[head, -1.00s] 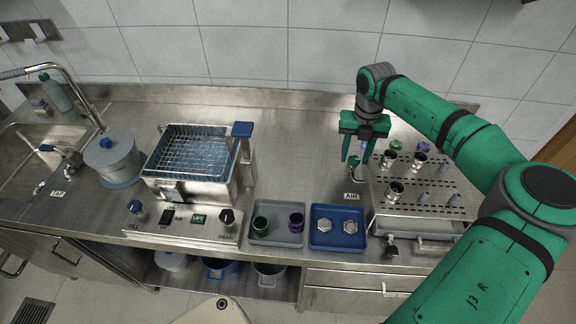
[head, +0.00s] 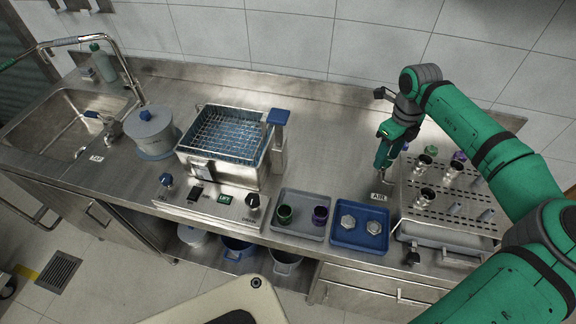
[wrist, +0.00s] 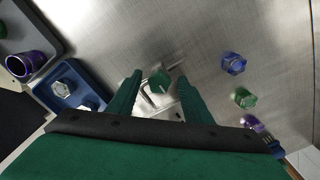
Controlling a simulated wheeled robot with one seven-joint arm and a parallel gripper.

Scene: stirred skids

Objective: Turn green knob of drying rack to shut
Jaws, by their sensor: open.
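The green knob (wrist: 159,80) shows in the wrist view between my two green fingers, with bare metal around it. I cannot tell whether the fingers touch it. My gripper (head: 382,165) is open; in the head view it points down just behind the AIR label (head: 378,197), left of the drying rack (head: 437,213). The knob is hidden behind the fingers in the head view. The rack is a perforated steel stand with several steel cups and pegs on it.
Green and purple hex pieces (wrist: 243,97) lie to the right in the wrist view. A blue tray (head: 342,236) with two hex nuts and a grey tray (head: 290,228) with two cups lie left of the rack. A steel bath with a basket (head: 225,135) stands further left.

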